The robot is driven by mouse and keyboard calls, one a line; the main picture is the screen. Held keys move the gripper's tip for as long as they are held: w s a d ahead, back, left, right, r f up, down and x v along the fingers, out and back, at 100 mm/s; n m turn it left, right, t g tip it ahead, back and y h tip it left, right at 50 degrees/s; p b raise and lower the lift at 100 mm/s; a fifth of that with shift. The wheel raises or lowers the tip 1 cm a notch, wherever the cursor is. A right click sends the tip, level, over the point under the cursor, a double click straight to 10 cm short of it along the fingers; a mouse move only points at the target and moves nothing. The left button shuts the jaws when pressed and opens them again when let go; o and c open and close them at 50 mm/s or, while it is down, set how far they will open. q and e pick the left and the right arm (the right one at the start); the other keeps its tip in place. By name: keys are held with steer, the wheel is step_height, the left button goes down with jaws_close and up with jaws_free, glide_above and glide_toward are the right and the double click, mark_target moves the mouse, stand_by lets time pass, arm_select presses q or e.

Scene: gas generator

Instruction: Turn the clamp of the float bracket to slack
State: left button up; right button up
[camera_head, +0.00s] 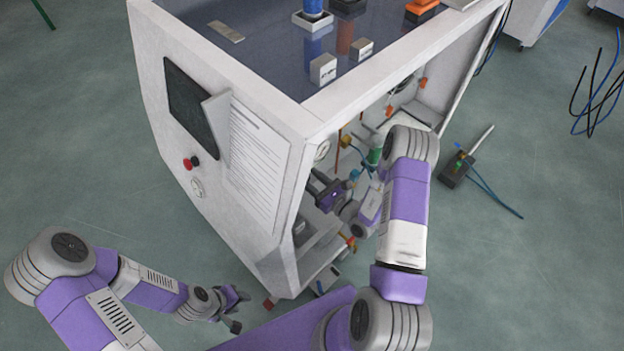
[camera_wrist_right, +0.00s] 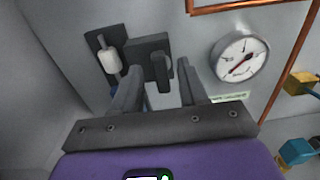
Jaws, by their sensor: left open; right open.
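In the right wrist view, the float bracket is a dark mount on the grey inner wall with a white float (camera_wrist_right: 110,61) at its left. The clamp (camera_wrist_right: 163,72), a dark upright tab on a dark block (camera_wrist_right: 148,50), sits right of the float. My right gripper (camera_wrist_right: 159,68) is open, its two fingers on either side of the clamp tab; contact cannot be told. In the head view my right gripper (camera_head: 316,183) reaches inside the cabinet's open side, and the bracket is not clearly visible there. My left gripper (camera_head: 240,310) is open and empty, low in front of the cabinet.
A round gauge (camera_wrist_right: 240,57) and copper pipe (camera_wrist_right: 222,6) are close right of my right fingers. The white generator cabinet (camera_head: 240,80) has pipes and coloured valves inside. A dark box with a cable (camera_head: 457,168) lies on the floor at right.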

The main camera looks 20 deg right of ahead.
steer(key=shift+w, duration=0.15)
jaws_close()
steer(key=shift+n, duration=0.4)
steer(key=shift+a+f+n+b, duration=0.15)
steer(key=shift+n+b, duration=1.25)
steer(key=shift+n, duration=2.9)
steer(key=shift+a+f+n+b, duration=0.15)
steer(key=shift+n+b, duration=1.2)
steer(key=shift+n, duration=2.95)
steer(key=shift+d, duration=0.1)
jaws_free()
